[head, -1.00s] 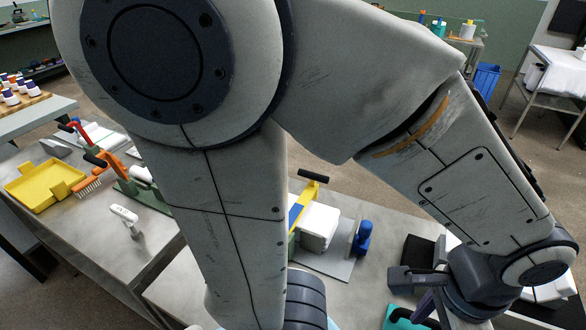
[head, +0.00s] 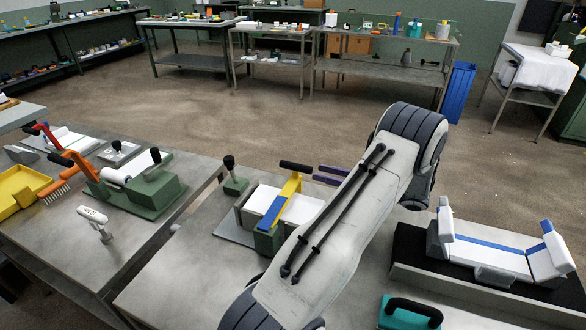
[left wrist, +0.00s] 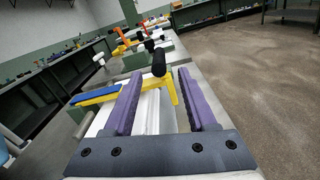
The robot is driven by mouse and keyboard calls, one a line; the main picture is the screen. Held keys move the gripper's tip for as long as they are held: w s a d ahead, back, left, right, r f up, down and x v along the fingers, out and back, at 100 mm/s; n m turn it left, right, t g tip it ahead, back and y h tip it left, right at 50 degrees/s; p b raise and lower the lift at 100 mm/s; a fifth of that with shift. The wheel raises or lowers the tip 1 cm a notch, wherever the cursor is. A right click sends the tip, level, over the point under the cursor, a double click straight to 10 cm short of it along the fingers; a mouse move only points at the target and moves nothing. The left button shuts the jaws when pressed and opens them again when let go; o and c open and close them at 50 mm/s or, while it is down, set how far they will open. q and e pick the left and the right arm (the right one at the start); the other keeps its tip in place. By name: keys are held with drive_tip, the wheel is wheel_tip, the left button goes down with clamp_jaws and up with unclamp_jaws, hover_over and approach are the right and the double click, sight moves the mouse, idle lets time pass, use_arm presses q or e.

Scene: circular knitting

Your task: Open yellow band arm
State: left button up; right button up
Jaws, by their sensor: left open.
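The yellow band arm (head: 287,195) lies across a white block (head: 260,202) on a green and grey fixture. It has a blue section (head: 273,212) at its near end and a black handle (head: 297,166) at its far end. My left gripper (head: 318,173) is open, its purple fingers just right of the handle. In the left wrist view, the black handle (left wrist: 159,62) shows in the gap between the fingers, with the yellow arm (left wrist: 170,88) just below it. I cannot tell whether the fingers touch it. My left arm hides the fixture's right side. My right gripper is out of view.
A green post with a black knob (head: 231,176) stands left of the fixture. A green roller device (head: 140,188) and a yellow tray (head: 18,188) are further left. A white cradle with a blue stripe (head: 495,252) and a teal block with a black handle (head: 408,314) are on the right.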

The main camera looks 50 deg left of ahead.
sight(293, 163)
use_arm(q)
drive_tip(key=p+x, duration=0.1)
drive_tip(key=x, duration=0.8)
drive_tip(key=shift+s+a, duration=0.15)
drive_tip(key=shift+a, duration=0.1)
clamp_jaws()
drive_tip(key=shift+d, duration=0.1)
idle(0.9)
